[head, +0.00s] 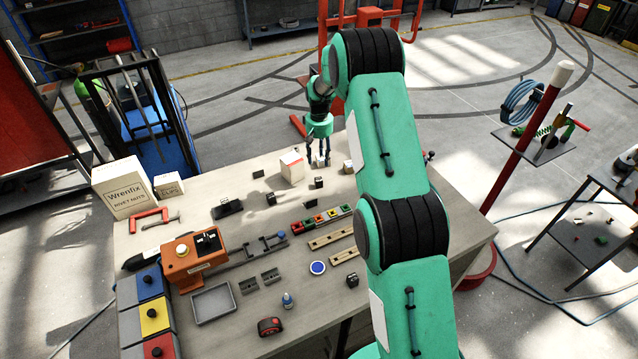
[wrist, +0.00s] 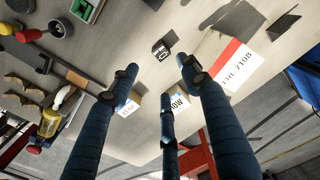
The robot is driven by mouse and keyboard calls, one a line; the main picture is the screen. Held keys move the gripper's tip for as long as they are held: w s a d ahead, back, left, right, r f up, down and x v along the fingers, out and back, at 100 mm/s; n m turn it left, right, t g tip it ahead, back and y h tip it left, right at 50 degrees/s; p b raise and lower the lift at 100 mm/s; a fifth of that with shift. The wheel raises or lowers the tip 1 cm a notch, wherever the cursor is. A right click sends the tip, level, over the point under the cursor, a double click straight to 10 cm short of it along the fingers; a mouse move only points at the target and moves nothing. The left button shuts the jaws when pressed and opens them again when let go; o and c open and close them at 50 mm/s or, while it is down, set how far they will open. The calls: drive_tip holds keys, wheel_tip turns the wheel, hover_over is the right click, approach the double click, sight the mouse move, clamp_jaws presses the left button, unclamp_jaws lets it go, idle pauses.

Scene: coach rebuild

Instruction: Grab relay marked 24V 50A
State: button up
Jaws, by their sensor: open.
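My gripper (head: 318,162) hangs open and empty above the far part of the workbench, fingers pointing down. In the wrist view its blue fingers (wrist: 157,82) are spread apart. A small black cube (head: 318,183) with a white label stands on the bench just nearer than the fingers; it also shows in the wrist view (wrist: 160,49), beyond the fingertips and touched by none. Its print is too small to read. Other small black blocks stand nearer the front, one left of centre (head: 271,198) and one at the right (head: 352,279). I cannot tell which is marked 24V 50A.
A white box with a red edge (head: 292,167) stands close left of my gripper. Small cartons (wrist: 178,103) sit below the fingers. A coloured block row (head: 322,219), wooden strips (head: 331,239) and an orange device (head: 194,262) occupy the nearer bench (head: 370,330).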

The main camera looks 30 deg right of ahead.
drive_tip(key=shift+s+b, duration=0.15)
drive_tip(key=shift+b, duration=0.55)
drive_tip(key=s+t+b, duration=0.1)
drive_tip(key=b, duration=0.2)
drive_tip(key=s+a+t+b, duration=0.1)
drive_tip(key=s+t+b, duration=0.1)
drive_tip(key=b, duration=0.1)
drive_tip(key=s+t+b, duration=0.1)
drive_tip(key=s+b, duration=0.1)
drive_tip(key=b, duration=0.1)
drive_tip(key=shift+s+a+r+m+h+b, duration=0.1)
drive_tip(key=shift+s+a+m+h+b, duration=0.05)
drive_tip(key=shift+a+m+h+b, duration=0.2)
drive_tip(key=shift+d+t, duration=0.1)
drive_tip(key=shift+t, duration=0.2)
hover_over(319, 182)
drive_tip(key=s, duration=0.1)
wheel_tip(319, 182, down, 8)
idle(0.4)
